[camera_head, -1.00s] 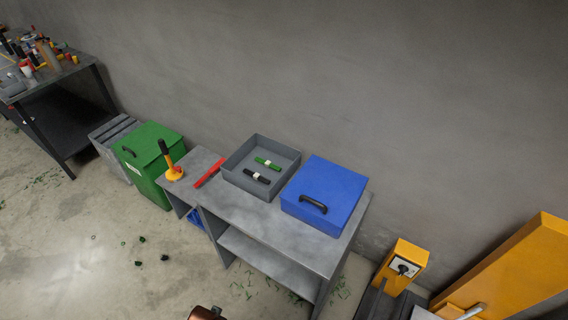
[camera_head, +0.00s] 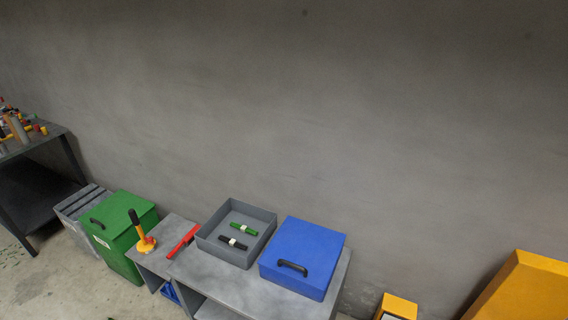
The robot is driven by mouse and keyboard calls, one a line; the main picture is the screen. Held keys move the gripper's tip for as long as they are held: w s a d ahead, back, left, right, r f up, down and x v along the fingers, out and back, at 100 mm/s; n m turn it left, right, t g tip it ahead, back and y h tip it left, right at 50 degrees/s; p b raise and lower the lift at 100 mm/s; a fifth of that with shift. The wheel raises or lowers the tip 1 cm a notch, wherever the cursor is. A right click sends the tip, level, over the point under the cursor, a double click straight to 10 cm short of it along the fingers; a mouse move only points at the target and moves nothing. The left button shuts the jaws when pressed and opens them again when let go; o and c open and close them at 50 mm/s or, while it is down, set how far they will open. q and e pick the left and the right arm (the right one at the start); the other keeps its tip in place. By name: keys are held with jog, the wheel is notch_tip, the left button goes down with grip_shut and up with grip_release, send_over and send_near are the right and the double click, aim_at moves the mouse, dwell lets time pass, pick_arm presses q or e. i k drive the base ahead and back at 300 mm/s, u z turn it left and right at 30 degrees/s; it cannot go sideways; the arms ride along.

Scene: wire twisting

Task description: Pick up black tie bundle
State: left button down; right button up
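The black tie bundle (camera_head: 232,243) is a short dark bundle with a pale band around its middle. It lies in the open grey tray (camera_head: 208,245), nearer the front wall. A similar green bundle (camera_head: 248,229) lies behind it in the same tray. The tray stands on a grey workbench (camera_head: 222,287). Neither of my grippers shows in the head view.
A blue box (camera_head: 307,249) with a black handle stands right of the tray. A red bar (camera_head: 184,242) and a yellow tool with a black handle (camera_head: 139,231) are to its left. A green box (camera_head: 121,230) stands further left; yellow equipment (camera_head: 523,290) is at right.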

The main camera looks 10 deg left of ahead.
aim_at(233, 243)
jog(key=z, duration=1.65)
jog(key=k, duration=1.4)
jog(key=u, duration=2.3)
